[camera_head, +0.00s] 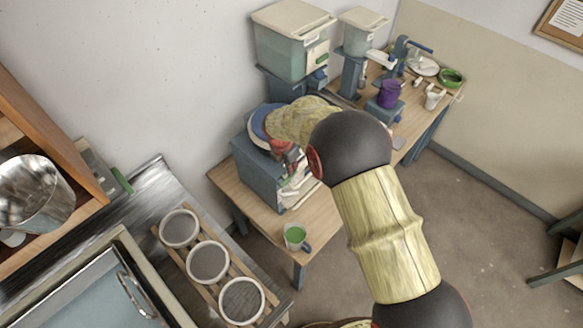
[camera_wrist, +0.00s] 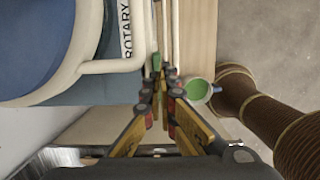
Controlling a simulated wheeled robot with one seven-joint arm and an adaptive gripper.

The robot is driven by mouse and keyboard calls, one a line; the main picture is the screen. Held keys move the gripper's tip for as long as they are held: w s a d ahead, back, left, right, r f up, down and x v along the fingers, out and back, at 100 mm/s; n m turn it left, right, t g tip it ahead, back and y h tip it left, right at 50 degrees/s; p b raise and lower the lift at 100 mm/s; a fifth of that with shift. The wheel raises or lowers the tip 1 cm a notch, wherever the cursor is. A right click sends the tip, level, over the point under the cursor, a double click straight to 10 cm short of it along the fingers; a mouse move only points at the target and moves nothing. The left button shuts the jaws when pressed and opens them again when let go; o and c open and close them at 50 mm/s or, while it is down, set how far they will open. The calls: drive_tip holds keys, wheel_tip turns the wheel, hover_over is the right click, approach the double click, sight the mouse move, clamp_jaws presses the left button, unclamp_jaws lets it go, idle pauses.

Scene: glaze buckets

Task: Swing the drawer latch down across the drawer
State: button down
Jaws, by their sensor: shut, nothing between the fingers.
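My gripper (camera_head: 291,168) is at the front of a blue-grey cabinet (camera_head: 258,176) on the wooden table. In the wrist view my gripper (camera_wrist: 163,76) is shut, its fingertips together with nothing held. A small green piece (camera_wrist: 156,62) shows just beyond the fingertips, close to them; I cannot tell whether they touch. Pale upright bars (camera_wrist: 168,25) run beside it along the cabinet's front edge. I cannot clearly tell the drawer latch from these parts. The drawer front is mostly hidden from the head view by my arm and gripper.
A cup of green glaze (camera_head: 295,237) stands on the table near the cabinet; it also shows right of my fingers in the wrist view (camera_wrist: 197,89). Lidded buckets (camera_head: 291,50) and a purple pot (camera_head: 389,94) stand behind. Round sieves (camera_head: 208,262) sit at lower left.

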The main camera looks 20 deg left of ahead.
sight(285, 183)
drive_tip(key=b+v, duration=0.1)
drive_tip(key=v, duration=1.1)
drive_tip(key=shift+s+r, duration=0.3)
drive_tip(key=shift+s, duration=0.05)
drive_tip(key=shift+a, duration=0.15)
